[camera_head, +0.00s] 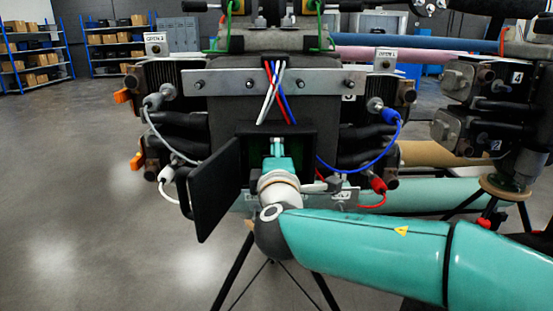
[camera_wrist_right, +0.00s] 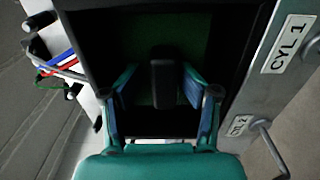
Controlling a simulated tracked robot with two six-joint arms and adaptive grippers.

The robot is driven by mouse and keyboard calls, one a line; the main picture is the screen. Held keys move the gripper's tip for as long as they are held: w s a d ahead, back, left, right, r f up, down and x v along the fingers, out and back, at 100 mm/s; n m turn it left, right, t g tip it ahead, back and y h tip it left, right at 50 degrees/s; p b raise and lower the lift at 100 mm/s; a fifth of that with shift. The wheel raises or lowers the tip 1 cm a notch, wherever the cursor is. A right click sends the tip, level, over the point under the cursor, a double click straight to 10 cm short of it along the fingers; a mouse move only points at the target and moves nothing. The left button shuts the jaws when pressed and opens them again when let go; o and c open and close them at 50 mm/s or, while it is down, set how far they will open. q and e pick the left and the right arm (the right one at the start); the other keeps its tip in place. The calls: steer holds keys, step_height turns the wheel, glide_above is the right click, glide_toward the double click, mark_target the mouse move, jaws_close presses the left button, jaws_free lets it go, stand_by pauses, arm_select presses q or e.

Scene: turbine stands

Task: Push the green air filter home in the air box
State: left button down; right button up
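The air box (camera_head: 308,130) is a dark square opening in the middle of the turbine stand, with its black door (camera_head: 217,190) swung open to the left. In the right wrist view, the dark green air filter (camera_wrist_right: 192,40) shows at the back of the box, with a black upright grip bar (camera_wrist_right: 162,84) on it. My right gripper (camera_head: 278,148) reaches into the box. In the right wrist view my right gripper (camera_wrist_right: 160,90) has its two fingers apart, one each side of the bar, with gaps showing. How deep the filter sits is hard to tell. My left gripper is not in view.
A blue cable (camera_head: 390,140) loops close to the right of the box, with a red connector (camera_head: 378,185) below. White cables (camera_head: 165,140) hang at the left. A metal plate (camera_head: 225,84) crosses above the opening. Open floor (camera_head: 80,200) lies at the left.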

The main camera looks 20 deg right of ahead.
steer(key=shift+o, duration=0.9)
steer(key=shift+f, duration=0.2)
steer(key=shift+s, duration=0.1)
steer(key=shift+s+a+f+b, duration=0.1)
steer(key=shift+s+a+b, duration=0.05)
steer(key=shift+s+b, duration=0.15)
steer(key=b+v, duration=0.2)
steer(key=v, duration=0.4)
steer(key=shift+b, duration=0.4)
